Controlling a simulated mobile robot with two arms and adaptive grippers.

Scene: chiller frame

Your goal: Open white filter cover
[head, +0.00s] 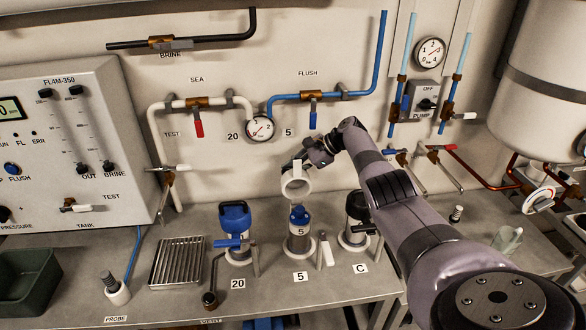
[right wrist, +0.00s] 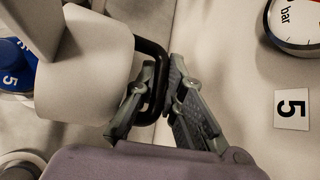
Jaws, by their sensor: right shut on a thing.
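The white filter cover (head: 297,186) is off its housing and hangs in the air above the middle filter housing (head: 299,242), labelled 5. A blue cartridge top marked 5 (head: 299,215) shows in that open housing. My right gripper (head: 306,160) is shut on the cover's dark handle. In the right wrist view the fingers (right wrist: 158,88) close on the dark loop handle (right wrist: 151,55), and the white cover (right wrist: 85,75) is beside them at the left. The blue cartridge (right wrist: 15,65) shows partly behind the cover. My left gripper is not in view.
A blue-capped filter (head: 235,217) labelled 20 stands left, and a black-capped filter (head: 357,205) labelled C stands right. A ribbed metal tray (head: 177,263) and a dark green bin (head: 24,281) are further left. Pipes and a gauge (head: 260,128) line the wall behind.

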